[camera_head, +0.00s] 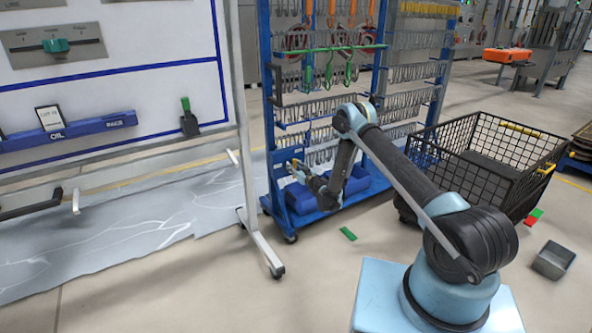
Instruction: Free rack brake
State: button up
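The blue rack (267,110) stands upright at the centre, with many metal hooks hanging from its bars. Small dark casters (290,238) are under its near end. I cannot make out a brake for certain. My gripper (296,168) is at the rack's lower left, in front of its lower post and beside the blue bins (310,199) at its base. It is small in the picture and partly blends with the rack. I cannot tell whether its fingers are open, or whether they touch anything.
A whiteboard stand (256,215) is close on the left. A black wire cart (480,160) is at the right. A green piece (348,233) and a grey container (553,260) are on the floor. The floor before the rack is mostly clear.

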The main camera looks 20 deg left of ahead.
dwell(0.3)
jog(key=shift+r, duration=4.95)
